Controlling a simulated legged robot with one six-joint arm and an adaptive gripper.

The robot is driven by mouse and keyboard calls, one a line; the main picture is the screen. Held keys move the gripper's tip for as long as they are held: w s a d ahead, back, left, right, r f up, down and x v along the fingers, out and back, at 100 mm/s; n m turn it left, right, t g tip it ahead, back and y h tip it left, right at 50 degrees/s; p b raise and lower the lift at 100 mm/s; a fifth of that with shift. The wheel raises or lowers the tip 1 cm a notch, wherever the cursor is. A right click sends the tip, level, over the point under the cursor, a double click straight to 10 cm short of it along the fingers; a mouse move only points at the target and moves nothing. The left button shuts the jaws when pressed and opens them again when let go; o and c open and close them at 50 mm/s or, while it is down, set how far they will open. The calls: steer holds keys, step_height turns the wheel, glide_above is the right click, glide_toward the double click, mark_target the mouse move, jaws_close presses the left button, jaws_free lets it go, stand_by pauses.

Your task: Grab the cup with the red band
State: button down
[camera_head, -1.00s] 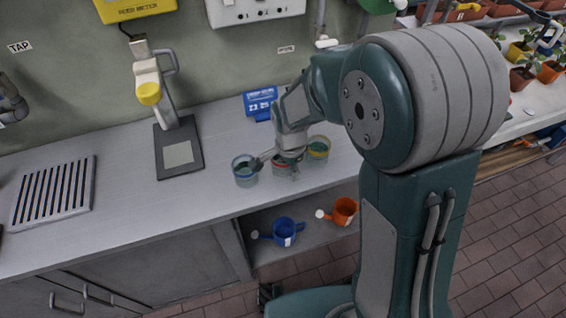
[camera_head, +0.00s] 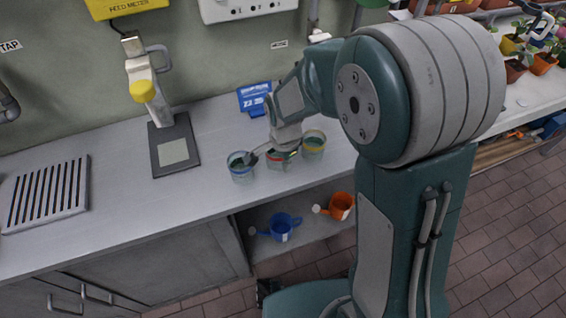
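The cup with the red band (camera_head: 277,164) stands on the grey counter, in the middle of a row of three clear cups. My gripper (camera_head: 270,156) is over it and hides much of its upper part. One dark finger reaches out left toward the rim of the blue-banded cup (camera_head: 241,170). The other finger is hard to make out. The gripper looks open, with the fingers spread. I cannot tell whether it touches the red-banded cup. The yellow-banded cup (camera_head: 313,146) stands close on the right.
A blue display (camera_head: 255,98) stands behind the cups. A yellow-tipped dispenser on a dark base (camera_head: 174,148) and a slotted drain (camera_head: 48,192) are to the left. A blue watering can (camera_head: 281,227) and an orange one (camera_head: 341,206) sit on the shelf below.

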step_height(320, 180, up, 3)
steer(key=shift+f, duration=0.1)
steer(key=s+a+r, duration=0.8)
steer(key=a+r, duration=0.1)
steer(key=a, duration=0.2)
steer(key=shift+a+r, duration=0.2)
